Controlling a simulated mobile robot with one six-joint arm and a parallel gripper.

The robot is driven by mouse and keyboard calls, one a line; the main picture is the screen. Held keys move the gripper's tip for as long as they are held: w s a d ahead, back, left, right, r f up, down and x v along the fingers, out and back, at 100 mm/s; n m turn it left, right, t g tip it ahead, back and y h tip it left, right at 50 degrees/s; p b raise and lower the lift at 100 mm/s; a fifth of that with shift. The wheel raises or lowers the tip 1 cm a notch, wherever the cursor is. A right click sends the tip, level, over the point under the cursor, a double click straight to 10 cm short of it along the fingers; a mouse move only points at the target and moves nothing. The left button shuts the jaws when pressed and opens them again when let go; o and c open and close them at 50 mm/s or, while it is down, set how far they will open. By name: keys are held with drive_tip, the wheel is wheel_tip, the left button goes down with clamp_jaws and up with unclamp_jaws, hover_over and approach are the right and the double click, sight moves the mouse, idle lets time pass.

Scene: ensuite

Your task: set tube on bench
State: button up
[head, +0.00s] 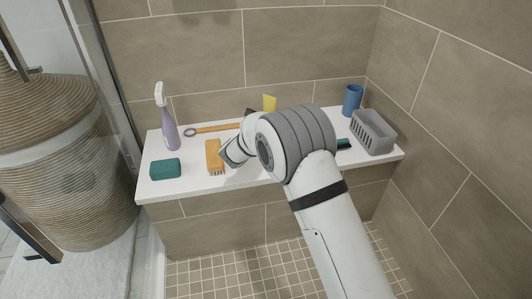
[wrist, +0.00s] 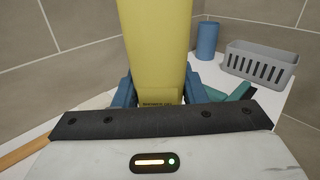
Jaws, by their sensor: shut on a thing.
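The yellow tube (wrist: 157,45) stands upright, large and close, in the wrist view. My gripper (wrist: 158,92) is shut on its lower part, with a blue finger on each side. In the head view only the top of the tube (head: 270,103) shows behind my wrist, above the back part of the bench. The white-topped bench (head: 190,183) runs along the tiled wall beneath my gripper. The tube's lower end is hidden, so I cannot tell whether it touches the bench.
On the bench's left are a spray bottle (head: 169,125), a green sponge (head: 165,169), an orange brush (head: 214,155) and a wooden-handled tool (head: 215,129). On the right are a blue cup (head: 352,100), a grey basket (head: 373,132) and a teal item (head: 344,144).

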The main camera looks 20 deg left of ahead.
drive_tip(key=shift+a+f, duration=0.3)
drive_tip(key=shift+a+f+b, duration=0.1)
drive_tip(key=shift+f+b, duration=0.15)
drive_tip(key=shift+b, duration=0.1)
wheel_tip(320, 180, down, 9)
drive_tip(key=b, duration=0.4)
drive_tip(key=shift+f, duration=0.2)
drive_tip(key=shift+r, duration=0.1)
drive_tip(key=o, duration=1.1)
drive_tip(key=shift+c, duration=0.2)
